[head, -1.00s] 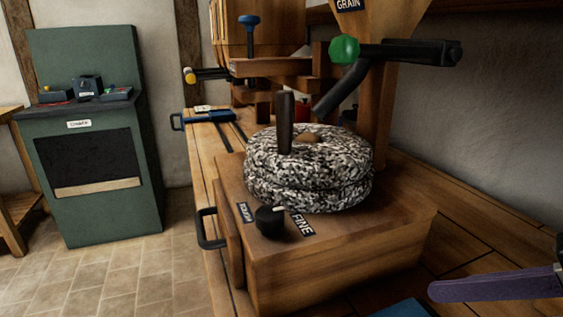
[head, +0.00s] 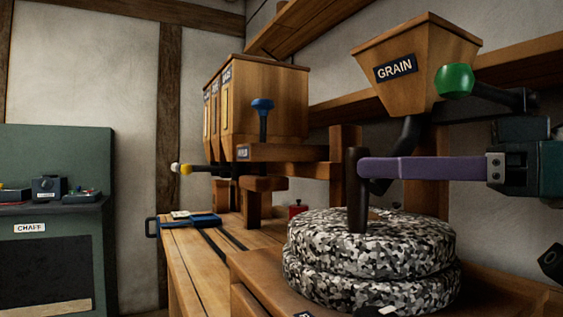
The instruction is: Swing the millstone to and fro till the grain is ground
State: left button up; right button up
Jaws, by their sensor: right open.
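The millstone (head: 350,262) is a speckled grey and white pair of round stones, one on the other, on a wooden base at the lower right. A dark upright handle (head: 357,205) stands on the upper stone near its left side. My right gripper (head: 374,169) comes in from the right with a long purple finger level across the view. Its tip reaches the upper part of the handle; I cannot tell if it touches. The gripper is open, and only one finger shows clearly. My left gripper is not in view. No grain shows.
The wooden GRAIN hopper (head: 440,88) hangs above the stone, with a green knob (head: 454,81) on a black lever beside it. A wooden bin unit (head: 275,98) stands behind on the bench. A green CHAFF cabinet (head: 90,160) is at the left.

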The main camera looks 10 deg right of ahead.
jog(key=p, duration=0.1)
send_over(329, 229)
jog(key=shift+s, duration=0.1)
jog(key=shift+c, duration=0.3)
grip_shut()
dwell(1.2)
